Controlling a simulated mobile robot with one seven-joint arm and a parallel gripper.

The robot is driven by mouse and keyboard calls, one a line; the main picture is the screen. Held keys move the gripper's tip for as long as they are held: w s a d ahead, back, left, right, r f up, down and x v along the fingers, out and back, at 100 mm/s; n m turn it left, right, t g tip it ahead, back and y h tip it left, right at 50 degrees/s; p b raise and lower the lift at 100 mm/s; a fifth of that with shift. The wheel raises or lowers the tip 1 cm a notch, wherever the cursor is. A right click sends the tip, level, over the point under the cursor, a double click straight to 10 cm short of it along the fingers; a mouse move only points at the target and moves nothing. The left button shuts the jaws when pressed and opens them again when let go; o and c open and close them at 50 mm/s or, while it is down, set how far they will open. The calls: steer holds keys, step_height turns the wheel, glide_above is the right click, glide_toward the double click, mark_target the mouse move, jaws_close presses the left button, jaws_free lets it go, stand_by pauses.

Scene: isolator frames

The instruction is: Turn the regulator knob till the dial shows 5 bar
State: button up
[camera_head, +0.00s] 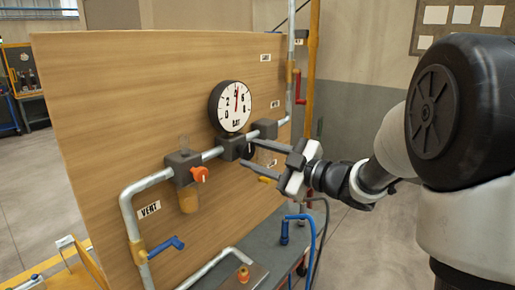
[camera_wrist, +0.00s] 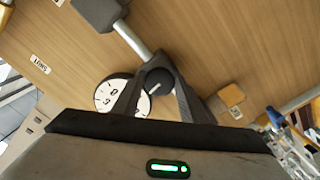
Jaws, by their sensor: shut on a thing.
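The round white gauge dial (camera_head: 231,108), marked BAR, sits above the pipe on the wooden panel. Its red needle points nearly straight up, between the upper numerals; the exact reading is too small to tell. The dial is partly hidden behind a finger in the wrist view (camera_wrist: 104,97). My gripper (camera_head: 249,151) is shut on the knob, one finger above and one below in the head view. The fingertips flank it in the wrist view (camera_wrist: 157,84).
A blue-handled valve (camera_head: 167,247) is by the VENT label. A red handle (camera_head: 298,87) is at upper right.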

steer(key=shift+m+p, duration=0.3)
steer(key=shift+m, duration=0.3)
steer(key=o, duration=1)
steer(key=shift+o, duration=0.2)
steer(key=v, duration=1.7)
steer(key=shift+s+b, duration=0.2)
steer(key=shift+b, duration=0.1)
steer(key=shift+d, duration=0.15)
